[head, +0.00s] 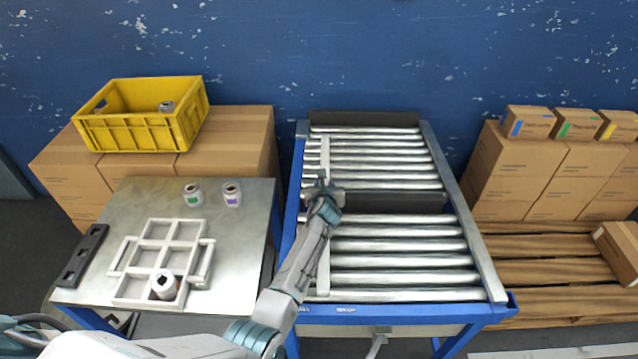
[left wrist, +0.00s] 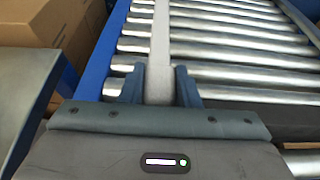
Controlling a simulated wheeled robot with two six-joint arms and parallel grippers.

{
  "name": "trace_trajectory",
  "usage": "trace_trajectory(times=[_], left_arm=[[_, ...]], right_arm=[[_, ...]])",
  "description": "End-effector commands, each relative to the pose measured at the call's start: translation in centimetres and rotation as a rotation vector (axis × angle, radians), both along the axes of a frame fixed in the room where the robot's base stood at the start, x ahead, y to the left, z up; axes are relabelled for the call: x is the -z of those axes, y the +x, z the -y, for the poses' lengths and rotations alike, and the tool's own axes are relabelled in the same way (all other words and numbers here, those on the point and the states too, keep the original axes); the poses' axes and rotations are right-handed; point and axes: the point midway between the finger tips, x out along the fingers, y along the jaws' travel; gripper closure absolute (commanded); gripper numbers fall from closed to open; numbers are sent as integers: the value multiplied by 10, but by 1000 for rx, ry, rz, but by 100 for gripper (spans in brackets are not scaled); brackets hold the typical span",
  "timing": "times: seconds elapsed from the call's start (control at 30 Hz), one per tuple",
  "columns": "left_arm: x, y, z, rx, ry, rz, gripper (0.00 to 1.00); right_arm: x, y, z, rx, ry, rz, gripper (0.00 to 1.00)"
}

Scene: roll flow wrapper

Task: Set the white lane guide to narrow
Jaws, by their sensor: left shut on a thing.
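The white lane guide (head: 324,262) is a long pale bar lying lengthwise over the rollers near the left side of the roller conveyor (head: 492,283). My left gripper (head: 322,186) is at the guide, around its middle to far part, and covers a piece of it. In the left wrist view the guide (left wrist: 156,50) runs between the two fingers of my left gripper (left wrist: 160,85), which are shut on it. The blue left rail (left wrist: 105,50) of the conveyor is a short way left of the guide. My right gripper is in neither view.
A metal table (head: 240,265) at left holds a white divided tray (head: 147,243), two small jars (head: 232,194) and a black bar (head: 82,256). A yellow crate (head: 150,134) sits on cartons behind. Cartons and a pallet (head: 545,255) stand right.

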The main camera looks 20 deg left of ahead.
Motion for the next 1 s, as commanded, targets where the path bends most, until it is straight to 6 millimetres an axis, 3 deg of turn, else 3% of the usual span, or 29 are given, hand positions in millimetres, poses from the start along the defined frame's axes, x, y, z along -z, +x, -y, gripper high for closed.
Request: trace_trajectory(times=[0.47,0.5,0.57,1.0], left_arm=[[0,3,12,3,-1,1,100],[0,3,12,3,-1,1,63],[0,3,11,2,0,1,51],[-2,0,10,1,4,-1,49]], right_arm=[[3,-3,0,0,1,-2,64],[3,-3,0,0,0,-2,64],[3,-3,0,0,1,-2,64],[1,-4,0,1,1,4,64]])
